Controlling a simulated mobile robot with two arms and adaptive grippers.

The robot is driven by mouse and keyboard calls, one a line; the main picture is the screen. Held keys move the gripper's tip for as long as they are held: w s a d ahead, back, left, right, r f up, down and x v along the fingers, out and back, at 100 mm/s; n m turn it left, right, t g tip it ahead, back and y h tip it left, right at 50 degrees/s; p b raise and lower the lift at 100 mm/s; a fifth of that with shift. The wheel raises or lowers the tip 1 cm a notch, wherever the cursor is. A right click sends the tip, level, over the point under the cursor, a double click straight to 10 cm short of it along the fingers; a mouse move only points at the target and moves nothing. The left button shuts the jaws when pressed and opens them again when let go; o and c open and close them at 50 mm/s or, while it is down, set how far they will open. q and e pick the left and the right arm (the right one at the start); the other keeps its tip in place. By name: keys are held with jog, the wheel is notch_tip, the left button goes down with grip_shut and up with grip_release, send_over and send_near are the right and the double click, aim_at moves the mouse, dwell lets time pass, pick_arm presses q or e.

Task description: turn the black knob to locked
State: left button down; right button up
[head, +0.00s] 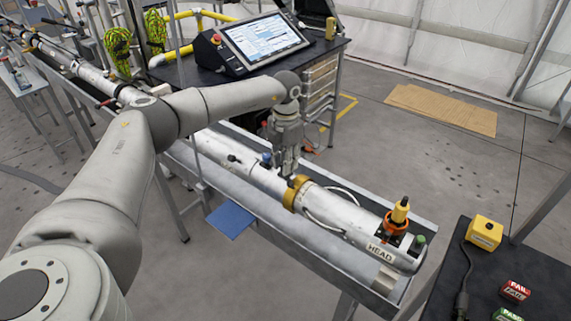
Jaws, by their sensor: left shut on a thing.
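My left gripper (287,170) points down over the long silver cylinder (350,222), just beside its gold collar (295,193). It is shut on a small dark part at the collar, which I take to be the black knob (291,183). The fingers hide most of this knob, and its locked or unlocked marking is too small to read. Another small black fitting (232,158) and a blue-capped fitting (267,158) sit further left on the cylinder. My right gripper is out of view.
The cylinder lies in a grey metal trough (405,290). Its right end, marked HEAD, carries an orange and yellow fitting (399,212) and a green cap (420,239). A console screen (264,40) stands behind. A dark table (530,285) at right holds a yellow box (484,232).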

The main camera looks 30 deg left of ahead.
pick_arm(q)
jog(key=m+b, duration=0.1)
jog(key=m, duration=0.4)
jog(key=shift+r, duration=0.1)
jog(key=shift+b, duration=0.3)
dwell(0.4)
jog(key=c, duration=1.2)
grip_release()
jog(key=shift+c, duration=0.2)
notch_tip(320, 180, up, 12)
